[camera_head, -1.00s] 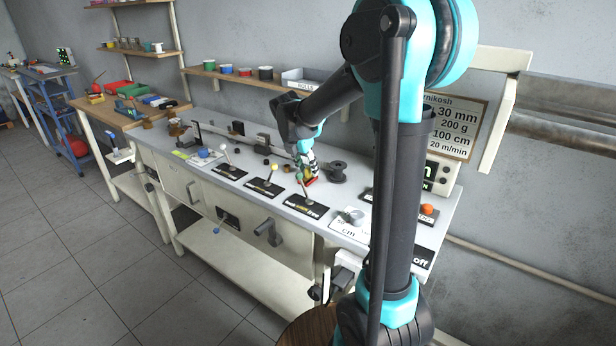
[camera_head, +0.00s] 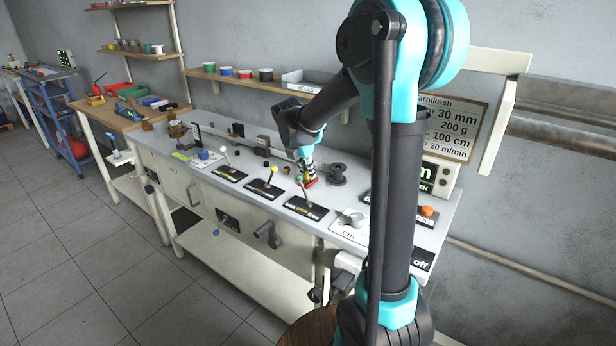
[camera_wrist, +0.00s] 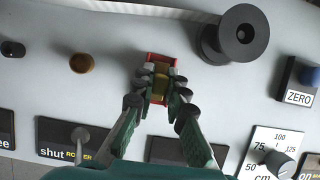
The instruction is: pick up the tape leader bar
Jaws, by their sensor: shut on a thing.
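The tape leader bar appears to be the small red piece with a yellow-brown middle (camera_wrist: 161,66) in the wrist view. My gripper (camera_wrist: 160,88) is shut on it, with one finger on each side. The fingers and their pads cover part of its sides. In the head view, a small red end (camera_head: 310,183) shows below my gripper (camera_head: 307,172), low over the grey bench top. I cannot tell whether the bar still touches the bench.
A black spool (camera_wrist: 240,34) stands close to the right of the bar. A brown knob (camera_wrist: 82,63) and a black knob (camera_wrist: 13,48) are to the left. Lever plates (camera_head: 303,208) line the bench front. A dial plate (camera_wrist: 275,150) is at the lower right.

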